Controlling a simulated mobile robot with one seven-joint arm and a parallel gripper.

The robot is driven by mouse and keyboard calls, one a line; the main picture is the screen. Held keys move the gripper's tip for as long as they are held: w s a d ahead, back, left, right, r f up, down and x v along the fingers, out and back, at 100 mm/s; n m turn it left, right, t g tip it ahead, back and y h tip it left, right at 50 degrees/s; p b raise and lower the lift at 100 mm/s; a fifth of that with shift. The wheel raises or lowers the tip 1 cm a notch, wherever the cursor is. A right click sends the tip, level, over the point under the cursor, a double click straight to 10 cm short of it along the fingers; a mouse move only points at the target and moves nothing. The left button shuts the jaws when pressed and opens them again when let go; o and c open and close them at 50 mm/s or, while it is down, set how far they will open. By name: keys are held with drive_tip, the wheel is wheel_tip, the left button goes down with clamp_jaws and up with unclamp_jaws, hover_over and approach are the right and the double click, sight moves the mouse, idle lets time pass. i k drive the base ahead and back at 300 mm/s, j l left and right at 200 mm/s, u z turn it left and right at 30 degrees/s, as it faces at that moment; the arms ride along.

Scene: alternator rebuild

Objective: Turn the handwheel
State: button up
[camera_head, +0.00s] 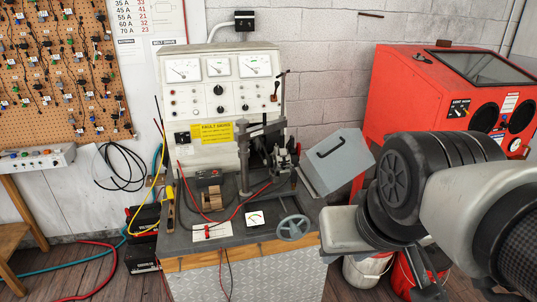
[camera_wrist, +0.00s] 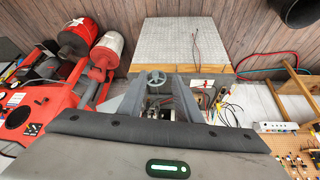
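The handwheel (camera_head: 293,227) is a grey spoked wheel at the front right corner of the bench top. It also shows in the wrist view (camera_wrist: 157,80), above the middle of the picture, and nothing visibly touches it. My gripper's body (camera_wrist: 160,140) fills the bottom of the wrist view as a dark bar over a pale housing with a green light. In the head view my arm comes in from the right, and its pale end part (camera_head: 345,230) is right of the handwheel with a visible gap.
A grey hinged box (camera_head: 335,160) stands behind the handwheel to the right. A red cabinet (camera_head: 400,90) and red and white cans (camera_head: 365,270) are at the right.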

sight(294, 232)
drive_tip(key=i+j+z, duration=0.2)
drive_tip(key=z, duration=0.2)
drive_tip(key=i+j+z, duration=0.35)
